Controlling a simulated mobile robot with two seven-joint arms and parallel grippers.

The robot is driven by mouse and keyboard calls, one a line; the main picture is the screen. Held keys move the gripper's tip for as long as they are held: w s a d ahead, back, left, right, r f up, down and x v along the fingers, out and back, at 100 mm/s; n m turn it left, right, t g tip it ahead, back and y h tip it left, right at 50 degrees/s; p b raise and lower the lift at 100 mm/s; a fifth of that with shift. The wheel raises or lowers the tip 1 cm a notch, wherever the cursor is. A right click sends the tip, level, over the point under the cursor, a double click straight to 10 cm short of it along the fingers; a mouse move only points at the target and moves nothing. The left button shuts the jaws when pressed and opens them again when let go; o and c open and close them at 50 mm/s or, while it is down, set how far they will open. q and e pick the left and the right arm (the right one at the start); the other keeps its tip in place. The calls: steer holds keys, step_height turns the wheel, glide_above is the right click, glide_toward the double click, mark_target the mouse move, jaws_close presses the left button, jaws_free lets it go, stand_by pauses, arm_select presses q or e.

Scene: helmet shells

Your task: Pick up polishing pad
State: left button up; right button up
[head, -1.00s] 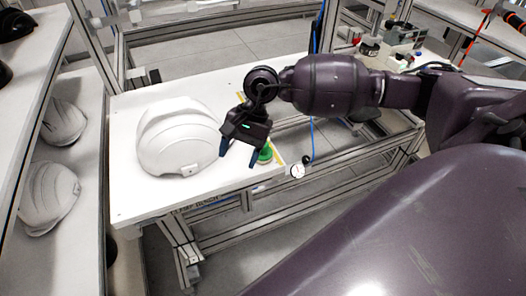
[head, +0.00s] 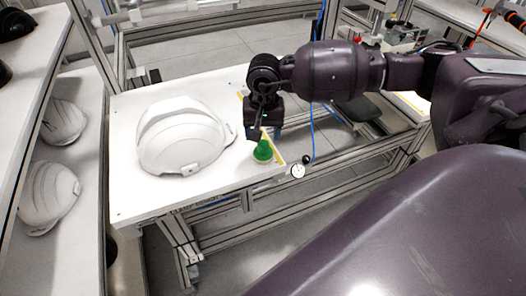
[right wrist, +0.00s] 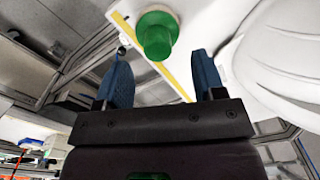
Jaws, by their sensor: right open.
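The polishing pad, a green round piece with a narrower top (head: 262,151), stands on the white table near its right edge. It also shows in the right wrist view (right wrist: 157,36), beyond the fingertips and left of the middle between them. My right gripper (head: 265,132) is just behind and above the pad in the head view. Its two blue fingers are apart with nothing between them in the right wrist view (right wrist: 165,75). The pad's whole outline shows in the wrist view. My left gripper is in neither view.
A white helmet shell (head: 183,138) sits on the table left of the pad. A round dial gauge (head: 298,171) is by the table's right edge. More shells (head: 48,195) lie on a shelf at left. The table front (head: 150,198) is clear.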

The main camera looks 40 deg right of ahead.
mark_target(264, 143)
step_height(264, 143, down, 5)
steer(key=shift+d+r, duration=0.1)
steer(key=shift+r, duration=0.05)
steer(key=c, duration=1)
step_height(264, 143, up, 20)
steer(key=shift+r+p, duration=0.1)
steer(key=shift+p, duration=0.4)
